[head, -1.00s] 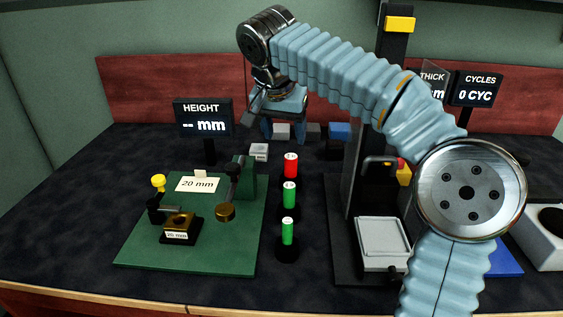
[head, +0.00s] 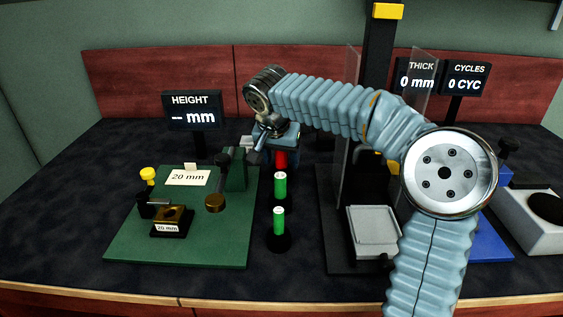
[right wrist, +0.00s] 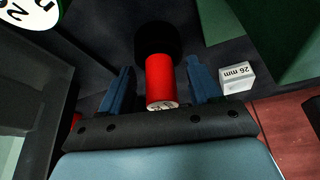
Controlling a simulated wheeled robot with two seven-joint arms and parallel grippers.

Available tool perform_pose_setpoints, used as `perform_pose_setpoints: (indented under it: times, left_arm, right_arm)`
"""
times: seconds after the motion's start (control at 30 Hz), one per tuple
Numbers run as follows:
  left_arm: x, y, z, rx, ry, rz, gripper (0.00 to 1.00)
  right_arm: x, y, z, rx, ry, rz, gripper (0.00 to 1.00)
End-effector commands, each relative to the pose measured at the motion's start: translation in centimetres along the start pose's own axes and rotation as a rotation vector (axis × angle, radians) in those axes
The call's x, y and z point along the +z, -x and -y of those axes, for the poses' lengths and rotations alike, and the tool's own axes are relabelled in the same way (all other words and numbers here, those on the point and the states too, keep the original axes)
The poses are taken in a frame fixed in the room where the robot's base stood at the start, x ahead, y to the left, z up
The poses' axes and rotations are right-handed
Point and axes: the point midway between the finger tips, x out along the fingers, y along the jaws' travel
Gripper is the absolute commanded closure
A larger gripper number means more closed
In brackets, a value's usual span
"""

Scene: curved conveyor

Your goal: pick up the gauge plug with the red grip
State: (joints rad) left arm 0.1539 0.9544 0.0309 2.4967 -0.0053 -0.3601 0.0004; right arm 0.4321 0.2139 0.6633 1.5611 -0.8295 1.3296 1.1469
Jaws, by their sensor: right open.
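The gauge plug with the red grip (head: 281,160) stands at the back of a row with two green-gripped plugs (head: 280,186) (head: 279,222). My right gripper (head: 279,158) is at the red plug and partly hides it. In the right wrist view the red grip (right wrist: 160,78) lies between the two blue fingers of the right gripper (right wrist: 160,72), with visible gaps on both sides. The fingers are open. A black base (right wrist: 156,40) shows at the far end of the red grip. My left gripper is not in view.
A green fixture plate (head: 225,245) with a 20 mm card stands left of the row. A dark press stand (head: 340,262) with a grey plate is on the right. A white 26 mm block (right wrist: 233,76) sits beside the right finger in the wrist view.

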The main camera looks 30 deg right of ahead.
Motion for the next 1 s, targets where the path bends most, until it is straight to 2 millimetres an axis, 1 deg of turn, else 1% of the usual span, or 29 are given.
perform_pose_setpoints:
  times: [0.07,0.1,0.27,0.4,0.5,0.8,0.93,1.0]
  left_arm:
    - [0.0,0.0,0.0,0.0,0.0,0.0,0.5]
    - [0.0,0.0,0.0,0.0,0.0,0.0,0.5]
    - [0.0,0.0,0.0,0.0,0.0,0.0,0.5]
    - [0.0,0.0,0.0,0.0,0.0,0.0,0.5]
    - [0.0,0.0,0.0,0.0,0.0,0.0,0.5]
    - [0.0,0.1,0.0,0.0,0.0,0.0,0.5]
    - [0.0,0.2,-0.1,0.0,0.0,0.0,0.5]
    - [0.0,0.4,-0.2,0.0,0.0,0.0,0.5]
  right_arm:
    - [0.0,0.0,0.0,0.0,0.0,0.0,0.37]
    - [0.0,0.0,0.0,0.0,0.0,0.0,0.4]
    - [0.0,0.1,0.0,0.0,0.0,-0.001,0.65]
    - [0.0,0.1,0.0,0.0,0.0,-0.001,0.86]
    - [0.0,0.1,0.0,-0.001,-0.001,-0.001,0.99]
    - [-0.2,0.5,0.0,-0.002,-0.001,-0.002,0.99]
    - [-0.7,1.6,0.1,-0.002,-0.001,-0.003,0.99]
    - [-1.1,2.7,0.1,-0.003,0.0,-0.004,0.99]
